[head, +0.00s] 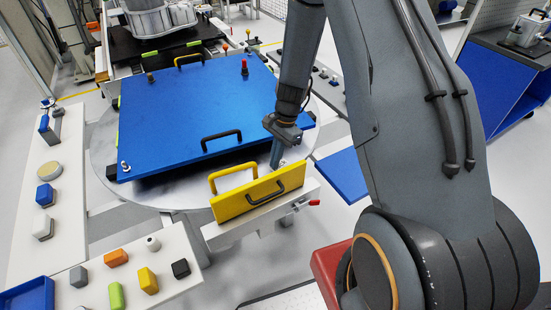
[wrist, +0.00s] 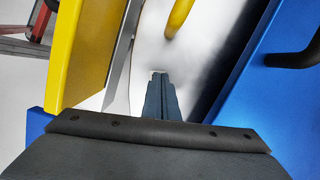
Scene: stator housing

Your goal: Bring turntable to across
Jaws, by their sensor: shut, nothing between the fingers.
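The turntable (head: 105,165) is a round silver disc carrying a large blue plate (head: 190,110) with a black handle (head: 221,140) on its near side. A yellow loop handle (head: 231,168) stands near the disc's front edge, and it also shows in the wrist view (wrist: 178,18). My gripper (head: 275,165) points down between the blue plate and the yellow panel (head: 240,205), just right of the yellow handle. In the wrist view its fingers (wrist: 159,80) are together and empty over the silver surface, apart from the handle. Whether the fingertips touch the disc cannot be told.
The yellow panel has a black handle and stands on a white ledge (head: 225,238) in front. White benches with small coloured parts (head: 147,280) lie left and front. A dark fixture with a metal housing (head: 158,18) stands behind. Open floor (head: 110,230) shows between the benches and the disc.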

